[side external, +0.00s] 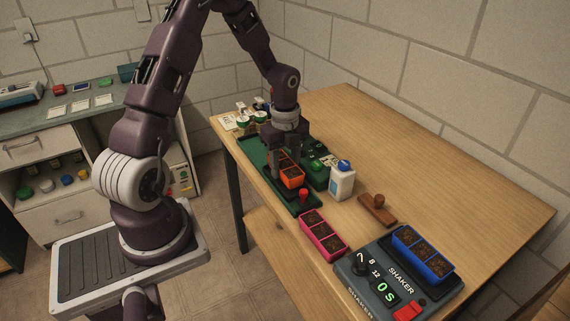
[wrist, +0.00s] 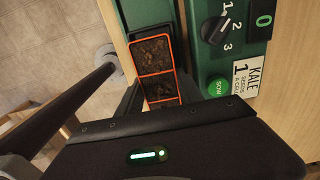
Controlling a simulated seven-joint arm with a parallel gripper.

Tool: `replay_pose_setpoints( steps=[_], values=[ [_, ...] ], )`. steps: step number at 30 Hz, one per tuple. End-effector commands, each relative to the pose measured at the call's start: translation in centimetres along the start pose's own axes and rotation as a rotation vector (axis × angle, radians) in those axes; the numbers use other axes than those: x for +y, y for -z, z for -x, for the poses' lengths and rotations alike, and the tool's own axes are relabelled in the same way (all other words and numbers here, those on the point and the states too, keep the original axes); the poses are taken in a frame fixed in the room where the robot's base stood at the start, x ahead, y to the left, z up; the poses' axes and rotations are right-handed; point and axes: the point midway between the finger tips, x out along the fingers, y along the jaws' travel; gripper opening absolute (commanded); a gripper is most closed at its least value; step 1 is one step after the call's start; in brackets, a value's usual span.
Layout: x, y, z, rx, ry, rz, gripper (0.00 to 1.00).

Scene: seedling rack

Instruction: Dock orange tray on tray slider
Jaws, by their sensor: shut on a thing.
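The orange tray (side external: 291,181) has soil-filled cells and sits low over the green seeding machine's track. It also shows in the wrist view (wrist: 153,77), lying over a dark bed within the green frame. My gripper (side external: 286,164) points down and is shut on the orange tray, with a finger along its side. The tray slider (side external: 305,208) is a dark green strip with a red knob (side external: 303,194) at its near end. The gripper and tray hide part of it, so I cannot tell whether the tray is fully seated.
A green control box (wrist: 240,40) with a dial and SOW button adjoins the track. A white bottle with blue cap (side external: 342,180), a wooden stamp (side external: 377,208), a pink tray (side external: 323,234) and a shaker (side external: 350,265) bearing a blue tray (side external: 424,257) stand nearby. The table's back right is clear.

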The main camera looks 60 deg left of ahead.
Motion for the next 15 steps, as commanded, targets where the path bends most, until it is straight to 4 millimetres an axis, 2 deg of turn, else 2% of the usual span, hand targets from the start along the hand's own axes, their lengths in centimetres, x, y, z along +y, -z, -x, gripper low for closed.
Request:
replay_pose_setpoints(
  steps=[15],
  values=[
    [-0.02,-0.01,-1.05,0.0,0.0,0.001,0.0]
  ],
)
